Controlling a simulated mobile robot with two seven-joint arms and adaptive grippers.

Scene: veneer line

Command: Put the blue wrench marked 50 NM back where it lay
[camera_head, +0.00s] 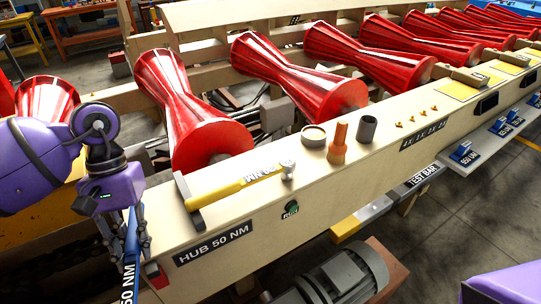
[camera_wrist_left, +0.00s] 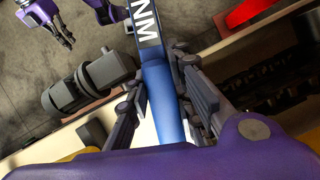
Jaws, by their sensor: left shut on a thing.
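My left gripper (camera_head: 125,245) is shut on the blue wrench (camera_head: 130,272), which hangs upright beside the near end of the wooden beam. The lettering on its bar is partly cut off; "50" shows at the lower edge. In the left wrist view the blue bar (camera_wrist_left: 159,85) runs between the two fingers, with "NM" readable. A label reading HUB 50 NM (camera_head: 213,243) is on the beam's front face. My right gripper (camera_wrist_left: 85,28) shows at the top left of the wrist view, its fingers apart and empty.
A shelf (camera_head: 477,160) at right holds several blue pieces with NM labels. A motor (camera_head: 335,280) stands below; red rollers (camera_head: 190,115) lie behind.

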